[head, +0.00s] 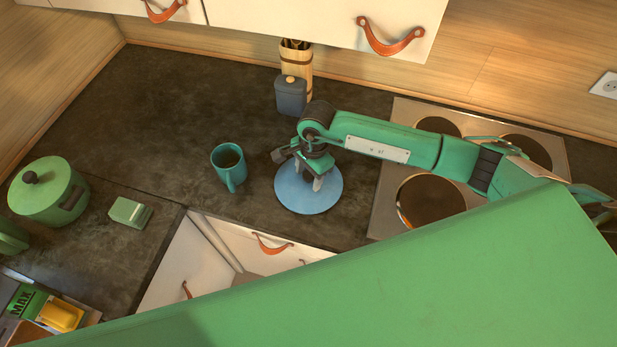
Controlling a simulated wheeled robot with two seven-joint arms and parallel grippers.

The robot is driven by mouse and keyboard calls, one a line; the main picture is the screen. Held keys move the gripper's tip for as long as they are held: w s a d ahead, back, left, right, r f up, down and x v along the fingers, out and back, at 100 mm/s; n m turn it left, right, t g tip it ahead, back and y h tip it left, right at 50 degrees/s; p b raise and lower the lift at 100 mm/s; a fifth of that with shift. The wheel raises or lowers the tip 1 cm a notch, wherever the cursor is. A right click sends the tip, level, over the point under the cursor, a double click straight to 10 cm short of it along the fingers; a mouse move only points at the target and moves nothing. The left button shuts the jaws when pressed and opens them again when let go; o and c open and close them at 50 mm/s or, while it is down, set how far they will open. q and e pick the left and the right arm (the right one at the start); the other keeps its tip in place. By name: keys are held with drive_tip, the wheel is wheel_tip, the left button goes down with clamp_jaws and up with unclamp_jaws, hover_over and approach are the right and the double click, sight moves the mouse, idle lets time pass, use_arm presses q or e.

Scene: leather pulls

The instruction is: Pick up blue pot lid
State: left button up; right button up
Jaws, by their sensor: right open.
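The blue pot lid (291,197) lies flat on the dark countertop, left of the stove. My right gripper (311,180) is right above the lid's middle, fingers pointing down and open. The lid's knob is mostly hidden by the fingers, and I cannot tell whether they touch it. My left gripper is not in view.
A teal mug (229,167) stands close to the left of the lid. A dark blue canister (290,96) is behind it. The stove (384,205) is at the right. A green pot (47,190) and a small green box (130,212) are at the left. Wall cabinets (310,22) hang above.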

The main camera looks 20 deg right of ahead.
drive_tip(key=c, duration=1.1)
